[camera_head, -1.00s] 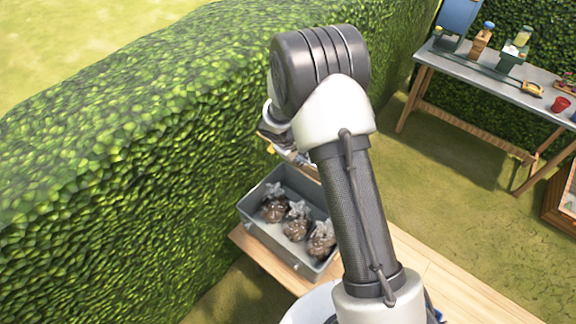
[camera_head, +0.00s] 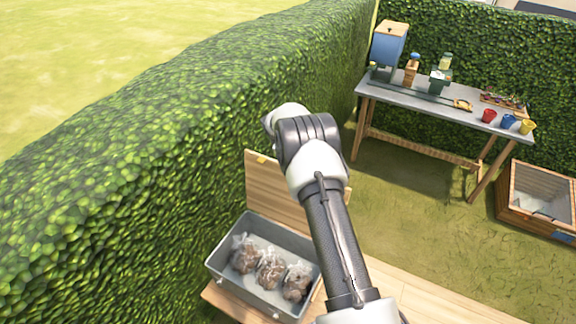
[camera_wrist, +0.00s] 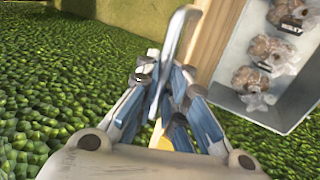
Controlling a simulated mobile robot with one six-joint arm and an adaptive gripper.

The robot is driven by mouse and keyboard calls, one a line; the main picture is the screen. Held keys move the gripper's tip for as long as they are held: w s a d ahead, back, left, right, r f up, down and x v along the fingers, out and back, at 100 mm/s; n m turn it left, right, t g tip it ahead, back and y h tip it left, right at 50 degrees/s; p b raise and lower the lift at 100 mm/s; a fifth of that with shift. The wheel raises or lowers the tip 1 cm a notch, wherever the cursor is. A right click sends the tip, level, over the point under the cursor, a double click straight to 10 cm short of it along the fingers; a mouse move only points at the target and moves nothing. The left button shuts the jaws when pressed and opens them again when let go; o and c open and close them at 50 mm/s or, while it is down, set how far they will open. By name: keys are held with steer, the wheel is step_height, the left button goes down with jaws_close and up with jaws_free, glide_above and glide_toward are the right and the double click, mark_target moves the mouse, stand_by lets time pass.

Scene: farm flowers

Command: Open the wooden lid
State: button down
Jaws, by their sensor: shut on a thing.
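The wooden lid (camera_head: 283,193) stands raised and steeply tilted behind the grey bin in the head view, with a small yellow piece on its top edge. In the wrist view it is a narrow tan strip (camera_wrist: 207,45) seen nearly edge-on. My gripper (camera_wrist: 165,85) is at the lid's edge, its fingers closed around a curved grey metal handle (camera_wrist: 181,38). The yellow piece (camera_wrist: 183,138) shows just beyond the fingers. In the head view my arm hides the gripper and part of the lid.
The grey bin (camera_head: 218,262) holds several bagged brown bulbs. A tall hedge (camera_head: 120,170) runs close along the left. A grey worktable (camera_head: 425,100) with pots and tools stands at the back right. A wooden crate (camera_head: 520,215) sits at the right; grass lies between.

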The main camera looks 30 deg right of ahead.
steer(key=shift+w+d+r, duration=0.3)
steer(key=shift+w, duration=0.1)
steer(key=c, duration=2.1)
jaws_free()
steer(key=shift+r, duration=0.1)
steer(key=o, duration=0.4)
steer(key=shift+s, duration=0.15)
steer(key=shift+a+f, duration=0.1)
steer(key=shift+f, duration=0.15)
steer(key=v, duration=1.2)
steer(key=shift+s, duration=0.1)
